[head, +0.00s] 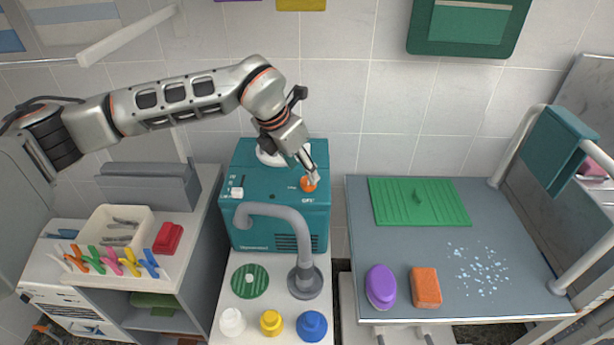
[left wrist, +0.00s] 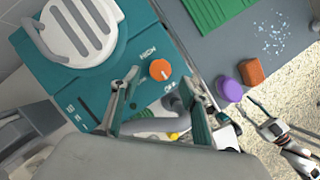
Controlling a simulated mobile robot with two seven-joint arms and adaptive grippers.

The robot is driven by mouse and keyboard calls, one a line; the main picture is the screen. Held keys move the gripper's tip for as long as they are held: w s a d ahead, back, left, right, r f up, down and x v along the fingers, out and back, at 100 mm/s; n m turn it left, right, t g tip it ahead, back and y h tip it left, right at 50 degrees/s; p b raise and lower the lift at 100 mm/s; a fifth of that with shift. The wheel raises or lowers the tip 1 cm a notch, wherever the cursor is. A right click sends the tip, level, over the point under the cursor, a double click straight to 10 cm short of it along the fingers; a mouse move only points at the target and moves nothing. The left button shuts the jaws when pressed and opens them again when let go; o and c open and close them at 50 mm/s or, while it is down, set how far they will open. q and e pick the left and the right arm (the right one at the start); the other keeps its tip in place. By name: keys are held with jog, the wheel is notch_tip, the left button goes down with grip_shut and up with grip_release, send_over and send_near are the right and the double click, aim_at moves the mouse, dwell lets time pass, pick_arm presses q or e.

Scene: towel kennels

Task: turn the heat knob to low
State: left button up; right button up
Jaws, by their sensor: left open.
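The orange heat knob (head: 309,185) sits on the top of the teal dryer unit (head: 250,215), near its right edge. In the left wrist view the knob (left wrist: 160,70) shows a small pale mark, with printed labels beside it. "OFF" is printed near the knob; the exact setting is too small to tell. My left gripper (head: 315,176) reaches down over the knob. In the left wrist view its fingers (left wrist: 163,84) are spread, with the knob just beyond and between the tips. No contact shows. My right gripper (left wrist: 278,128) appears small at the wrist view's right edge.
A grey hose (head: 270,212) arches in front of the unit. A white slatted part (left wrist: 82,30) stands on its top. A purple brush (head: 381,286) and orange sponge (head: 426,287) lie on the grey table (head: 400,250) at right. Bottles (head: 271,322) stand in front.

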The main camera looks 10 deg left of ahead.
aim_at(307, 181)
pick_arm(q)
jog(key=shift+x, duration=2.4)
jog(key=c, duration=1.1)
